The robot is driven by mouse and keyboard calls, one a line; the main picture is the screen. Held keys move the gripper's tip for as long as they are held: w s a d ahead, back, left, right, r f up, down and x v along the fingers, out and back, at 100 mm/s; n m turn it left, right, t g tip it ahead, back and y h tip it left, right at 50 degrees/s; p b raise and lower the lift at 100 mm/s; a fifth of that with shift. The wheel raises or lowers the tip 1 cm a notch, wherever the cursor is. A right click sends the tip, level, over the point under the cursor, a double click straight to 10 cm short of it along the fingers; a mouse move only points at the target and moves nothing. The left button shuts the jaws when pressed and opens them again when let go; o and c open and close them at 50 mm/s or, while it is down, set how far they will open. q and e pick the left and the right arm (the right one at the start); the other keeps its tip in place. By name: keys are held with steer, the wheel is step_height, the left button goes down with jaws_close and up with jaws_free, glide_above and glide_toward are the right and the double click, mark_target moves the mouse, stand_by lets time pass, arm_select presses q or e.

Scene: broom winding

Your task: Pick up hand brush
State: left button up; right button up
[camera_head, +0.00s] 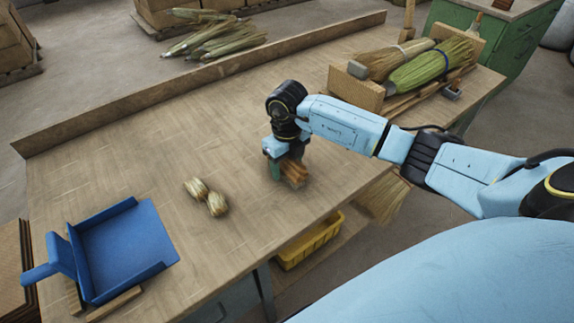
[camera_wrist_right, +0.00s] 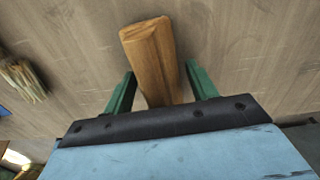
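The brown wooden piece, which looks like the hand brush (camera_head: 295,174), is on the bench directly below my right gripper (camera_head: 282,160). In the right wrist view the same hand brush (camera_wrist_right: 150,58) runs lengthwise between the green fingers of my right gripper (camera_wrist_right: 160,80). The fingers stand on either side of it with narrow gaps, so the gripper is open around it. The brush's near end is hidden behind the gripper body. Bristles cannot be made out. My left gripper is not in view.
A blue dustpan (camera_head: 122,249) sits at the bench's left end. A wooden holder (camera_head: 355,89) with brooms stands at the back right. A yellow bin (camera_head: 309,241) is below the front edge. The bench's middle is clear.

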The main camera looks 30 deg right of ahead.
steer(key=c, duration=0.9)
step_height(320, 180, up, 10)
steer(key=shift+r+p, duration=0.1)
steer(key=shift+p, duration=0.45)
